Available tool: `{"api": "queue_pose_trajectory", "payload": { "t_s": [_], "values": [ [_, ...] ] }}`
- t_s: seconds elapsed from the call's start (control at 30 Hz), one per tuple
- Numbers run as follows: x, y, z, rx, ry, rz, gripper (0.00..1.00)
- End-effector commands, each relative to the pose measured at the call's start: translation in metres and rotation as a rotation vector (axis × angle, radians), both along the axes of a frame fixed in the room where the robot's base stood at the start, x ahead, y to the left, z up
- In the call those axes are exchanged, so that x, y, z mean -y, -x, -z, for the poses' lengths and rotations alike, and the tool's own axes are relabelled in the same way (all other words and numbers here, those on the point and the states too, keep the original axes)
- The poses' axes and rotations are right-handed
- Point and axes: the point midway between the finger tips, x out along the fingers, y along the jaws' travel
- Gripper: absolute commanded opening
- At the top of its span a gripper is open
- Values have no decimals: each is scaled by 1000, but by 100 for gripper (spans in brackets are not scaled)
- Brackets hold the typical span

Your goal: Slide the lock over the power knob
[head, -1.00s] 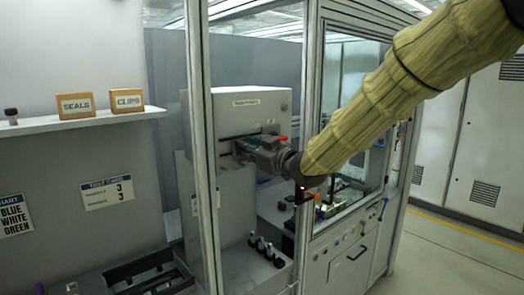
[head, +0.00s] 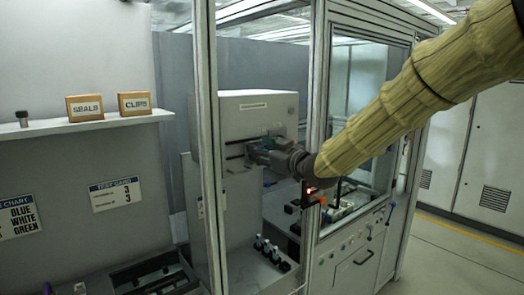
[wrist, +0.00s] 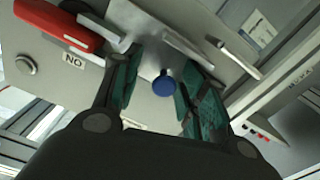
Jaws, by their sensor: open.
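In the wrist view, my gripper (wrist: 155,92) is open, its two green-padded fingers apart. A round blue knob (wrist: 163,83) shows between the fingers on the pale panel, nearer the right finger. I cannot tell whether either finger touches it. A flat grey metal bar (wrist: 178,40) lies just beyond the knob. A red handle (wrist: 58,27) sits at the upper left, beside the left finger. No part is plainly marked as the lock or the power knob. In the head view, my gripper (head: 262,150) is at the front of the white machine (head: 255,104); the knob is hidden there.
A thin pale lever (wrist: 239,58) is at the right. A framed enclosure post (head: 206,150) stands left of my arm.

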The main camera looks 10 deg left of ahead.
Motion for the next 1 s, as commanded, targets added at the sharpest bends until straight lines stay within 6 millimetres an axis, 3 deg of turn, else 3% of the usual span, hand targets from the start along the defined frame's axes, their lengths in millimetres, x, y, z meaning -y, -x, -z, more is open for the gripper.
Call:
{"api": "queue_pose_trajectory", "payload": {
  "t_s": [0.27, 0.7, 1.0],
  "values": [
    [14, 12, 0, -1, 0, 2, 42],
    [68, 66, 0, 0, -2, 2, 42],
    [85, 83, 0, -1, -1, 1, 42]
  ]
}}
